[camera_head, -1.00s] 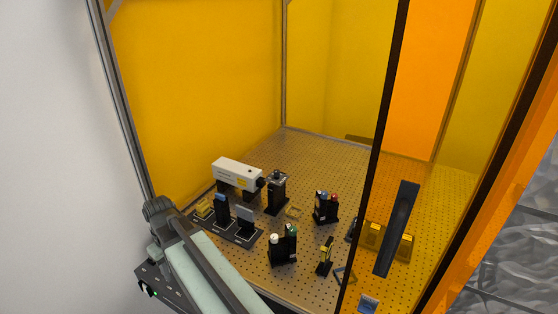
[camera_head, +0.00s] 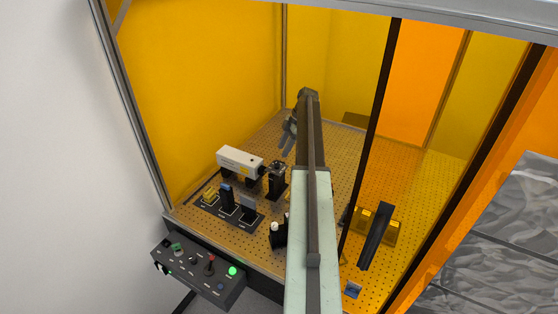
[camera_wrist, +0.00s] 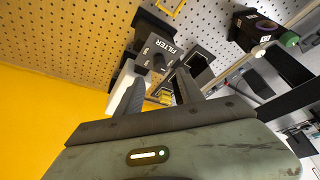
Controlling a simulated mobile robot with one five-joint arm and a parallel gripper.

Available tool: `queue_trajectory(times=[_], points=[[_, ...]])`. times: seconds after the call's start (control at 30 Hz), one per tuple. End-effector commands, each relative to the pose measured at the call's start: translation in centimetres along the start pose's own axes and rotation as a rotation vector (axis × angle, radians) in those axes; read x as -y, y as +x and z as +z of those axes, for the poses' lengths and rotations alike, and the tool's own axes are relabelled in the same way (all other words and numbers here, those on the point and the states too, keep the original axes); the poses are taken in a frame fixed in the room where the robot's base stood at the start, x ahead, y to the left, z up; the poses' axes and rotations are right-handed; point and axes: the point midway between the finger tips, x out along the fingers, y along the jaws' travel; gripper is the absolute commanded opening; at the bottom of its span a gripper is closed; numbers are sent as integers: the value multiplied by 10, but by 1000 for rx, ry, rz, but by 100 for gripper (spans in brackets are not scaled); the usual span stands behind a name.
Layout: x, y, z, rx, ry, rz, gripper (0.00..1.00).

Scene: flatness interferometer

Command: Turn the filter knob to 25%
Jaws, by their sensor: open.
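The filter unit is a dark block with a grey top (camera_head: 277,167) at the right end of the white laser box in the head view. In the wrist view its grey face marked FILTER (camera_wrist: 168,46) lies beyond my fingers, with a dark knob (camera_wrist: 158,63) on it. The scale marks are too small to read, so I cannot tell the setting. My gripper (camera_wrist: 159,90) is open and empty, its two fingers pointing toward the filter unit with a visible gap. In the head view my gripper (camera_head: 288,138) hangs above the board, behind and above the filter unit.
The white laser box (camera_head: 240,160) and several dark mounts stand on the perforated board (camera_head: 345,150). Amber panels (camera_head: 190,90) enclose it, with a dark door handle (camera_head: 376,236) at right. A control box (camera_head: 205,268) sits at front left. My arm hides part of the board.

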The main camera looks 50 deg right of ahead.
Motion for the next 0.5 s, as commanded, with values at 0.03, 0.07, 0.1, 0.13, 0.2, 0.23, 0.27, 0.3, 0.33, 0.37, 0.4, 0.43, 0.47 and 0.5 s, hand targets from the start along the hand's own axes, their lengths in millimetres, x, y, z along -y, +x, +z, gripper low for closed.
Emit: queue_trajectory(times=[0.03,0.07,0.1,0.13,0.2,0.23,0.27,0.3,0.33,0.37,0.4,0.43,0.47,0.5], points=[[0,13,2,0,0,0,45],[0,18,2,0,0,0,45],[0,26,3,0,0,0,45],[0,32,3,0,0,0,45],[0,45,3,1,0,0,45],[0,51,3,1,0,0,45],[0,56,3,1,0,0,45],[0,62,3,1,0,0,45],[0,65,3,1,0,1,45],[0,67,3,1,1,1,45],[0,69,2,1,1,1,45],[0,70,2,1,1,1,45],[0,70,1,1,1,1,45],[0,69,1,1,2,1,45]])
